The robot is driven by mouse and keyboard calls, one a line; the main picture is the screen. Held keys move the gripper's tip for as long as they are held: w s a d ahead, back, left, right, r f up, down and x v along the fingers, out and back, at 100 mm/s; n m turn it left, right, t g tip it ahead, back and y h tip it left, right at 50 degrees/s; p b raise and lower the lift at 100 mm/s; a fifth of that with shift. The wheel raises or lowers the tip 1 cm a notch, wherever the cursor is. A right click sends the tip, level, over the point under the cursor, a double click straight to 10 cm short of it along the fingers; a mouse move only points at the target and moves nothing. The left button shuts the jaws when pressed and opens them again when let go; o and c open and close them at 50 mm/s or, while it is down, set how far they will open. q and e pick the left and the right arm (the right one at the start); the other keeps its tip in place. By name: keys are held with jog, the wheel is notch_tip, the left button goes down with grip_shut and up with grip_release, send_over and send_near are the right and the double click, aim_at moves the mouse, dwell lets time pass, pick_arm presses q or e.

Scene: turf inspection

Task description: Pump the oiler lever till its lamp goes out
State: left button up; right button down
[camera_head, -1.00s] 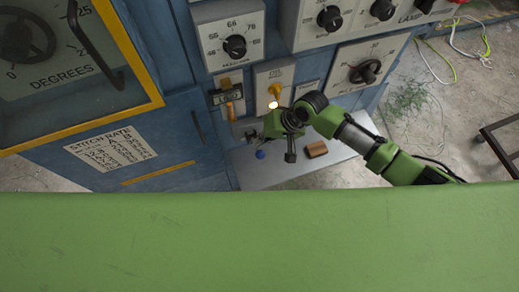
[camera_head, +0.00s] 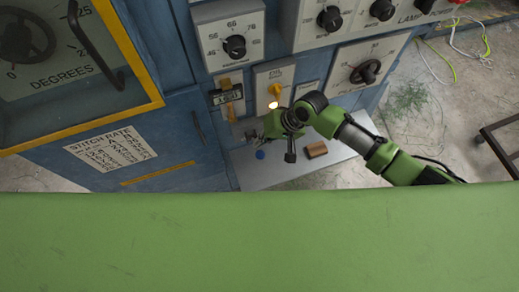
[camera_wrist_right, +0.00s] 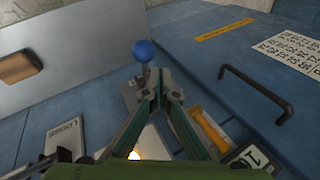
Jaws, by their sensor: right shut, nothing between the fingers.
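The oiler panel (camera_head: 284,74), a grey plate marked OIL, is on the blue machine and carries a yellow knob (camera_head: 275,89). Its small lamp (camera_head: 274,104) glows; a bright glow (camera_wrist_right: 134,155) also shows low in the right wrist view. A blue ball knob (camera_head: 260,154) on a short stem, apparently the lever's end, sits over the grey shelf. It is large in the right wrist view (camera_wrist_right: 144,51). My right gripper (camera_head: 257,132) is shut and empty. Its fingertips (camera_wrist_right: 157,84) look close to the stem; contact cannot be told. My left gripper is out of view.
A brown block (camera_head: 316,149) lies on the grey shelf (camera_head: 280,180). An orange cylinder (camera_head: 231,110) and a counter (camera_head: 228,96) are left of the oiler panel. A black handle (camera_wrist_right: 257,94) juts from the blue door. Cables (camera_head: 468,45) lie on the floor at right.

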jog(key=shift+f, duration=0.1)
jog(key=shift+s+f, duration=0.2)
jog(key=shift+f, duration=0.1)
jog(key=shift+s+d+f+b, duration=0.25)
jog(key=shift+s+f, duration=0.25)
jog(key=shift+f, duration=0.55)
jog(key=shift+s+d+f+b, duration=0.1)
jog(key=shift+s+f+b, duration=0.25)
jog(key=shift+f, duration=0.65)
jog(key=shift+s+d+f+b, duration=0.2)
jog(key=shift+s+f, duration=0.4)
jog(key=shift+f, duration=0.45)
dwell(3.2)
jog(key=shift+r, duration=0.1)
jog(key=w+a+r+p, duration=0.1)
jog(key=w+r+p, duration=0.2)
jog(key=r+p, duration=0.2)
jog(key=shift+w+r, duration=0.15)
jog(key=shift+r, duration=0.7)
